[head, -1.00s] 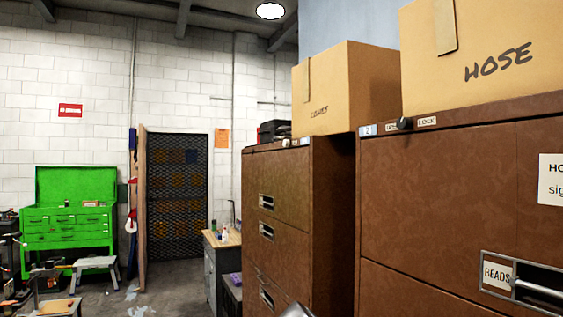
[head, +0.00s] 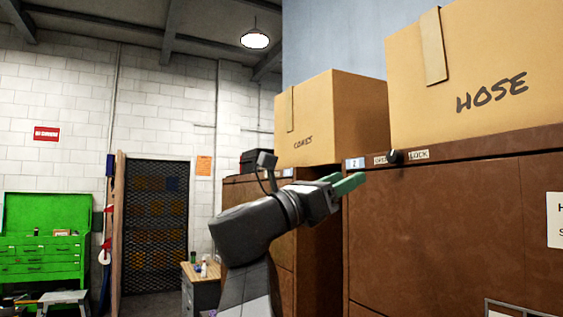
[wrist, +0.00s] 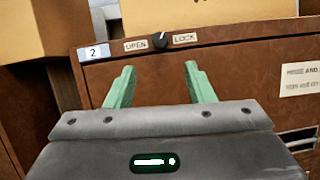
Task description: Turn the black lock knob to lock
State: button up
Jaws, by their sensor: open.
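The black lock knob (head: 395,156) sits at the top edge of the near brown cabinet (head: 440,230), between an open label and a LOCK label (head: 419,155). In the wrist view the knob (wrist: 159,41) lies between the OPEN label (wrist: 135,45) and the LOCK label (wrist: 185,38), with its white mark close to upright. My gripper (head: 350,181) has green fingers and is open and empty, left of and below the knob in the head view. In the wrist view its fingertips (wrist: 161,68) are spread below the knob, apart from it.
A HOSE box (head: 480,75) stands on the near cabinet above the knob. A CONES box (head: 330,118) stands on the farther cabinet behind my arm. A "2" tag (wrist: 94,53) is left of the labels. The cabinet front below the knob is clear.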

aim_at(390, 157)
jog(key=p+x, duration=0.4)
jog(key=x, duration=0.8)
jog(key=shift+w+d, duration=0.15)
jog(key=shift+d, duration=0.25)
jog(key=c, duration=1)
jog(key=shift+w+a+f+m+g+b, duration=0.15)
jog(key=shift+m+g+b, duration=0.25)
jog(key=shift+m+b, duration=0.4)
jog(key=m+g, duration=0.1)
jog(key=m, duration=0.1)
jog(key=shift+m+g, duration=0.3)
jog(key=shift+m, duration=0.1)
